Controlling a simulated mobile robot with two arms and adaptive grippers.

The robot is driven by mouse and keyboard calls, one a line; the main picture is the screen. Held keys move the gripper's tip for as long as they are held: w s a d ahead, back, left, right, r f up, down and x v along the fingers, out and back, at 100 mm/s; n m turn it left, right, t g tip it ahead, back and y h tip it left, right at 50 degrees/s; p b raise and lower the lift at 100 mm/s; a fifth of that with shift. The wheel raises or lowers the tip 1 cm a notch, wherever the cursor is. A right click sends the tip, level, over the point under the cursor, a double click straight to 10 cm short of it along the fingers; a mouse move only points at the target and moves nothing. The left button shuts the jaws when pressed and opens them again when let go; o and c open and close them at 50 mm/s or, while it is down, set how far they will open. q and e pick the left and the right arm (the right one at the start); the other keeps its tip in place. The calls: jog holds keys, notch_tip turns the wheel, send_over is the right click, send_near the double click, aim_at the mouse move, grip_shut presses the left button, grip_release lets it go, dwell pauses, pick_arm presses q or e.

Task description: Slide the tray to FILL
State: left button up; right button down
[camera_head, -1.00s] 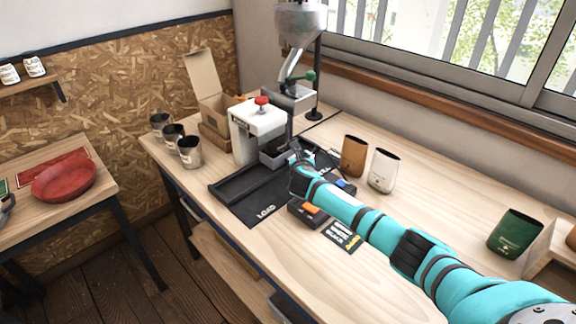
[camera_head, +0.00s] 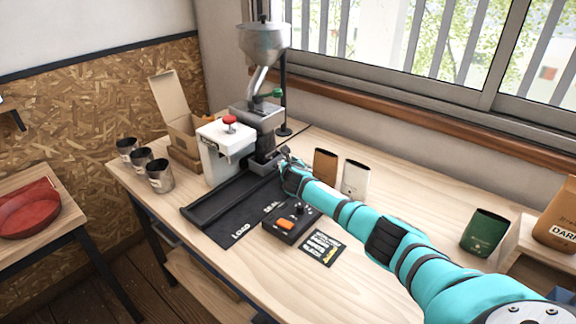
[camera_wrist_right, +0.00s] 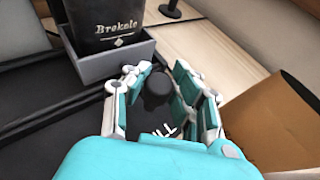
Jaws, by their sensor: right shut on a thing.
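The tray, a small grey open box (camera_wrist_right: 108,66), sits on the dark track and carries a black bag (camera_wrist_right: 105,22) with pale lettering. In the head view the tray (camera_head: 260,166) is at the track's far end, below the filler's spout and beside the white sealer. My right gripper (camera_wrist_right: 160,88) is shut on the black knob (camera_wrist_right: 157,86) at the tray's near side in the wrist view. The letters "ILL" of the FILL label (camera_wrist_right: 164,130) show under the fingers; its first letter is hidden. The right gripper (camera_head: 287,160) partly hides the tray's right side. My left gripper is not in view.
The white sealer (camera_head: 222,148) with a red knob and the steel hopper (camera_head: 263,42) stand behind the track (camera_head: 205,203). A control box (camera_head: 291,222), a brown bag (camera_head: 325,165) and a white bag (camera_head: 355,179) are near my arm. Metal cups (camera_head: 159,176) stand at left.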

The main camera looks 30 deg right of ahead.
jog(key=shift+d+r, duration=0.2)
jog(key=c, duration=1)
grip_release()
jog(key=shift+f, duration=0.1)
jog(key=shift+c, duration=0.2)
jog(key=shift+a, duration=0.1)
jog(key=shift+s+a, duration=0.1)
jog(key=shift+s, duration=0.15)
jog(key=v, duration=1.1)
jog(key=shift+s, duration=0.15)
